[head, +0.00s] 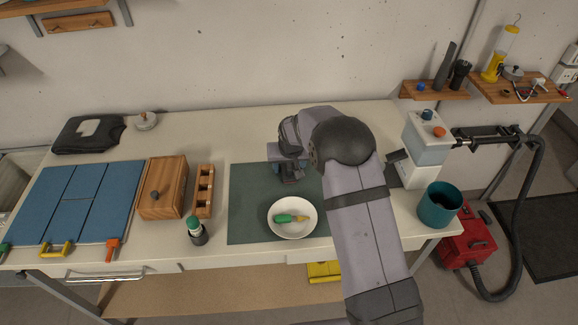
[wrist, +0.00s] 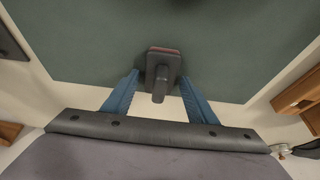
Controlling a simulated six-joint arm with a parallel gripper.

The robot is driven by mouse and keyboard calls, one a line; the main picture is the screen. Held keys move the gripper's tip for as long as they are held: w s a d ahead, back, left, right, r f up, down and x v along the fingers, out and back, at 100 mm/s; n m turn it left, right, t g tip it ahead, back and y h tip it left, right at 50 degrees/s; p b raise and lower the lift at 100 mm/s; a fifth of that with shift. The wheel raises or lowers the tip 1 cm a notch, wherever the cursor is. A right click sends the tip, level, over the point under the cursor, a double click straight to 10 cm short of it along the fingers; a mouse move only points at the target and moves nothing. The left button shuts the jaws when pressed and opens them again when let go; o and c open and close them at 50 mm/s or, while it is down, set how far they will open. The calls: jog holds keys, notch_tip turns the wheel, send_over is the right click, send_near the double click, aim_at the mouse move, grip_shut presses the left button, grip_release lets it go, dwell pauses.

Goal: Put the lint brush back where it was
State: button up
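The lint brush, as I take it, is a dark grey thing with a flat head and a thin reddish edge (wrist: 164,62). It is over the dark green mat (wrist: 85,50), with its handle toward my gripper. My gripper (wrist: 159,77) has its two blue fingers apart, one on each side of the handle, with a visible gap on both sides. I cannot tell its height above the mat. In the head view my gripper (head: 287,166) is low over the upper middle of the mat (head: 250,190), and my arm and wrist hide much of the brush.
A white bowl (head: 292,231) with a green and yellow item stands on the mat's front. A green-topped bottle (head: 195,231), slotted wooden rack (head: 204,192) and wooden box (head: 163,188) stand left. A white dispenser (head: 428,148) and teal bin (head: 440,205) are right. The mat's left part is clear.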

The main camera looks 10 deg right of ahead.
dwell(0.3)
jog(key=shift+r, duration=0.4)
jog(key=b+v, duration=0.3)
jog(key=v, duration=0.8)
jog(key=shift+s+r, duration=0.15)
jog(key=shift+r, duration=0.1)
jog(key=s+d+f, duration=0.1)
jog(key=s, duration=0.4)
jog(key=s+d+g, duration=0.1)
jog(key=s+d, duration=0.1)
jog(key=s, duration=0.3)
jog(key=s+d+f+g, duration=0.1)
jog(key=s+d, duration=0.1)
jog(key=s, duration=0.3)
jog(key=shift+s+d+f, duration=0.1)
jog(key=shift+d+f, duration=0.15)
jog(key=shift+f, duration=0.05)
jog(key=s+d+f+g, duration=0.1)
jog(key=s+f, duration=0.1)
jog(key=s, duration=0.6)
jog(key=s+d+f+g, duration=0.1)
jog(key=s+f, duration=0.1)
jog(key=s, duration=0.7)
jog(key=shift+d+g, duration=0.2)
jog(key=shift+g, duration=0.1)
jog(key=shift+w, duration=0.1)
